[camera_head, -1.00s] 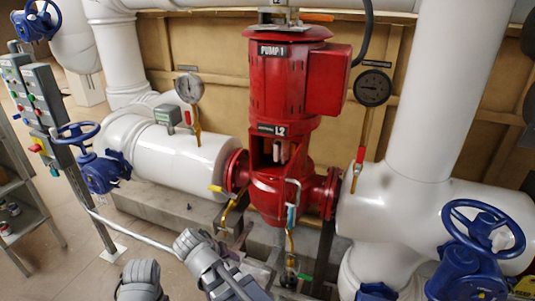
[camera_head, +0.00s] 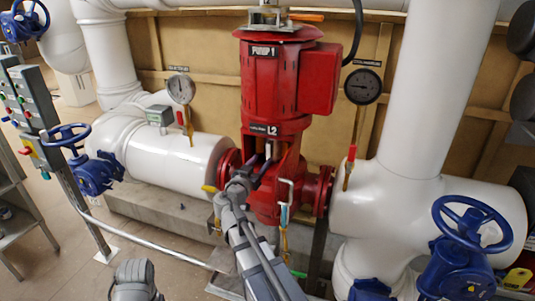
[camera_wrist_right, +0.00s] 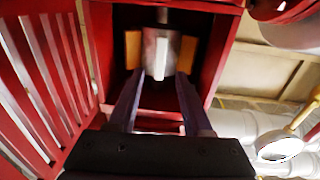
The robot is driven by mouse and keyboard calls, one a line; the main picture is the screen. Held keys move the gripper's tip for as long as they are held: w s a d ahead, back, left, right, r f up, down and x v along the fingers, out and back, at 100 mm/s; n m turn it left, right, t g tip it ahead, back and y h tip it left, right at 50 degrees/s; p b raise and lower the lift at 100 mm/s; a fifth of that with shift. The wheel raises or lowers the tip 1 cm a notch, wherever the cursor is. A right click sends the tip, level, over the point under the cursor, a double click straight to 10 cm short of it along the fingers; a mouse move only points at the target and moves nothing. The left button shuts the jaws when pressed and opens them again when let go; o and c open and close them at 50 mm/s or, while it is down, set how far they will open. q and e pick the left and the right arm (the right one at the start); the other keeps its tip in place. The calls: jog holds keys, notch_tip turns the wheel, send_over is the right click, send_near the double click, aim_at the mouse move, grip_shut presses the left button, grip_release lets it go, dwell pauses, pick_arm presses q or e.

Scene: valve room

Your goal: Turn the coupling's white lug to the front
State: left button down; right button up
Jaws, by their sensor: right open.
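The red pump (camera_head: 283,85) stands upright in the middle of the head view, with an open window in its lower housing. The coupling (camera_wrist_right: 178,48) is a grey metal cylinder inside that window in the right wrist view. Its white lug (camera_wrist_right: 161,55) is a pale upright strip facing my wrist camera, left of the cylinder's middle. My right gripper (camera_wrist_right: 164,84) is open, its two fingers pointing into the window, one to each side below the lug. In the head view my right gripper (camera_head: 254,168) is at the window and partly covers it.
Red window walls stand close on both sides of the fingers. A bent grey handle (camera_head: 286,192) is close to the right of my right arm. Gauges (camera_head: 181,89) and (camera_head: 363,86) flank the pump. A blue handwheel (camera_head: 472,222) stands at the right.

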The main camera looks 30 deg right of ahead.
aim_at(268, 152)
jog(key=x, duration=0.6)
jog(key=shift+w+d, duration=0.1)
jog(key=shift+w, duration=0.05)
jog(key=shift+c, duration=0.2)
grip_shut()
dwell(1.1)
